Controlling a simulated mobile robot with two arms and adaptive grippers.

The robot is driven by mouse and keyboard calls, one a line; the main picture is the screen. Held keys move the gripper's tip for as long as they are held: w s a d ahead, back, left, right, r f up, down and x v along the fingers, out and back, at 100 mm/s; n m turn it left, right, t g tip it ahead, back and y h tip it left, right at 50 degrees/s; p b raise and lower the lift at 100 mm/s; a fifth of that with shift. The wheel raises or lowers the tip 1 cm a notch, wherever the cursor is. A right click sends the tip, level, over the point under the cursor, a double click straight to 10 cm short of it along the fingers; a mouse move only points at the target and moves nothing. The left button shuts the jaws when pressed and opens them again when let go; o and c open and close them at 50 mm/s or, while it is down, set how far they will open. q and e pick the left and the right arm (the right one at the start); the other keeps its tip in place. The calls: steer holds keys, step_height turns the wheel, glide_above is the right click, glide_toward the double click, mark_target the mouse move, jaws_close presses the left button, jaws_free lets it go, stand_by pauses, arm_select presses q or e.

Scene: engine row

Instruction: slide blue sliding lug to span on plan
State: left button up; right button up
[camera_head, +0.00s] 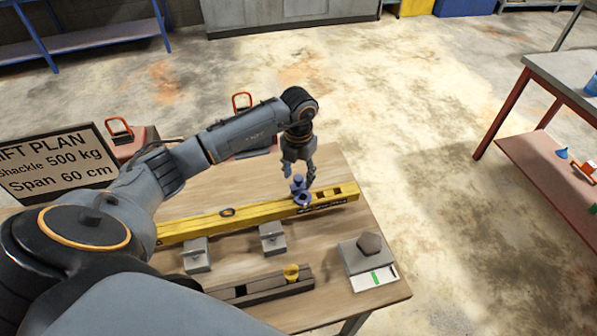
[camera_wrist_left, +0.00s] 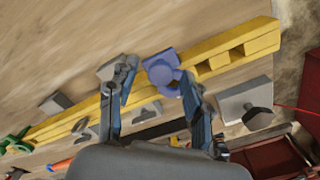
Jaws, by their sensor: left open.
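The blue sliding lug (camera_head: 301,191) sits on the yellow beam (camera_head: 190,229), toward its right end. My left gripper (camera_head: 300,172) is open and points down right at the lug from above. In the left wrist view the lug (camera_wrist_left: 161,71) shows between and just beyond the spread fingertips (camera_wrist_left: 156,78); I cannot tell whether they touch it. The plan sign (camera_head: 55,163) at the left reads "Shackle 500 kg" and "Span 60 cm". The beam's scale marks are too small to read. My right gripper is not in view.
Two grey blocks (camera_head: 197,255) stand along the beam's near side. A grey rail with a yellow piece (camera_head: 291,272) lies in front. A grey box with a dark knob (camera_head: 369,245) is at the right of the wooden table (camera_head: 340,285). Open floor lies beyond.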

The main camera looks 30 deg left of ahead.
arm_select(q)
jaws_close()
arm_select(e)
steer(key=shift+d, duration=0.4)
